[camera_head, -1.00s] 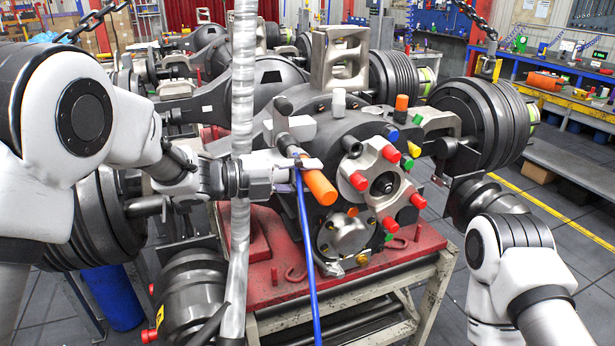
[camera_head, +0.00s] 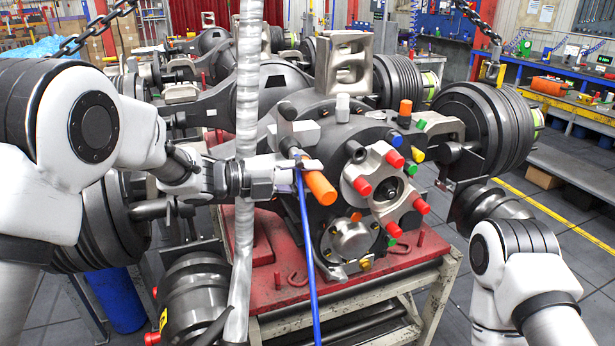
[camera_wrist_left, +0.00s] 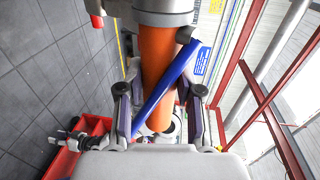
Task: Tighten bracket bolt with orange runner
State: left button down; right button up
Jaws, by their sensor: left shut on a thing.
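The orange runner (camera_head: 319,188) is a thick orange cylinder. It slants in front of the dark axle housing (camera_head: 330,115), with a blue hose (camera_head: 308,250) hanging down from it. My left gripper (camera_head: 290,168) comes in from the left and is shut on the runner. In the left wrist view the orange body (camera_wrist_left: 158,70) stands between the two fingers, with a grey part (camera_wrist_left: 163,10) above it and the blue hose crossing in front. A dark cylinder and grey block (camera_head: 298,133) sit just above the gripper. I cannot pick out the bracket bolt; the runner's working end is unclear. My right gripper is out of view.
The housing stands on a red-topped stand (camera_head: 285,288). A steel hub with red caps (camera_head: 385,185) lies right of the runner. A pale vertical pole (camera_head: 247,100) passes close to my left forearm. Ribbed drums (camera_head: 485,125) flank the housing. Chains hang at both upper sides.

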aim_at(314, 191)
pick_arm(q)
jog(key=shift+w+a+r, duration=0.15)
jog(key=shift+w+r, duration=0.1)
jog(key=shift+w, duration=0.2)
dwell(1.6)
jog(key=shift+s+d+f+b, duration=0.25)
jog(key=shift+s+f+b, duration=0.05)
jog(key=shift+s+b, duration=0.35)
jog(key=shift+s+d+r+b, duration=0.1)
jog(key=shift+s+d+b, duration=0.15)
jog(key=shift+s, duration=0.3)
jog(key=shift+s+d+b, duration=0.2)
jog(key=shift+s+b, duration=0.05)
jog(key=shift+s, duration=0.25)
jog(key=shift+s+d+b, duration=0.25)
jog(key=shift+s+b, duration=0.1)
jog(key=shift+s, duration=0.2)
jog(key=shift+s+d+b, duration=0.2)
jog(key=shift+s+b, duration=0.15)
jog(key=shift+s, duration=0.15)
jog(key=shift+s+d+r, duration=0.1)
jog(key=shift+s+d, duration=0.05)
jog(key=shift+s, duration=0.25)
